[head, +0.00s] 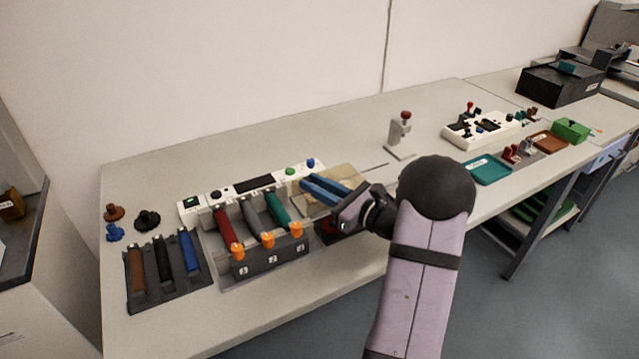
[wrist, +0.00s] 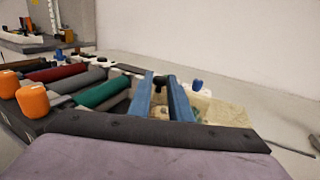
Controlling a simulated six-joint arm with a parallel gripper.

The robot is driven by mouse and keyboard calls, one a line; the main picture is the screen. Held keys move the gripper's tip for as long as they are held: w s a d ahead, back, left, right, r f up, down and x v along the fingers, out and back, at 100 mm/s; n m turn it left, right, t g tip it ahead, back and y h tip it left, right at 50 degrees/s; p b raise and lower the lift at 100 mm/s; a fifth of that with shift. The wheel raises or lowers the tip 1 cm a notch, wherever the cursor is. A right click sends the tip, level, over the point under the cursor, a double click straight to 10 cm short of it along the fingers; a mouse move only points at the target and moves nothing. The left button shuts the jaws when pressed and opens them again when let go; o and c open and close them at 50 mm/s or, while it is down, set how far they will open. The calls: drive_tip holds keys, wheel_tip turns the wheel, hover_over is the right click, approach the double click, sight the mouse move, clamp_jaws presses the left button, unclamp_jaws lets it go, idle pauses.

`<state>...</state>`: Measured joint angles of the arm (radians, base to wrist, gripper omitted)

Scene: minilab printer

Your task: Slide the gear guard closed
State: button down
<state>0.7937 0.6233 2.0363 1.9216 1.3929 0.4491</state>
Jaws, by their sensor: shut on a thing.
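The gear guard appears to be the tan, see-through panel (head: 348,175) at the right end of the printer in the head view. It also shows in the wrist view (wrist: 226,112), right of my fingers. My gripper (head: 304,184) reaches in from the right, its two blue fingers low over the panel's left part. In the wrist view my gripper (wrist: 160,80) has a small dark piece between its fingertips, seemingly the guard's handle, and is shut on it. The exact contact is too small to see. My fingers and wrist hide part of the panel and what lies beneath it.
Left of the guard, the printer holds red, grey and green rollers (head: 278,209) behind orange knobs (head: 266,240). A rack (head: 164,272) with several rollers stands at the left. A grey stand with a red knob (head: 401,135) is behind my arm. The bench between is clear.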

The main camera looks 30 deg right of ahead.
drive_tip(key=c, duration=1.6)
unclamp_jaws()
drive_tip(key=shift+a, duration=0.3)
drive_tip(key=shift+c, duration=0.2)
drive_tip(key=shift+d, duration=0.1)
drive_tip(key=shift+s+d, duration=0.25)
drive_tip(key=shift+s, duration=0.15)
drive_tip(key=b+v, duration=0.1)
drive_tip(key=v, duration=0.5)
drive_tip(key=shift+s, duration=0.2)
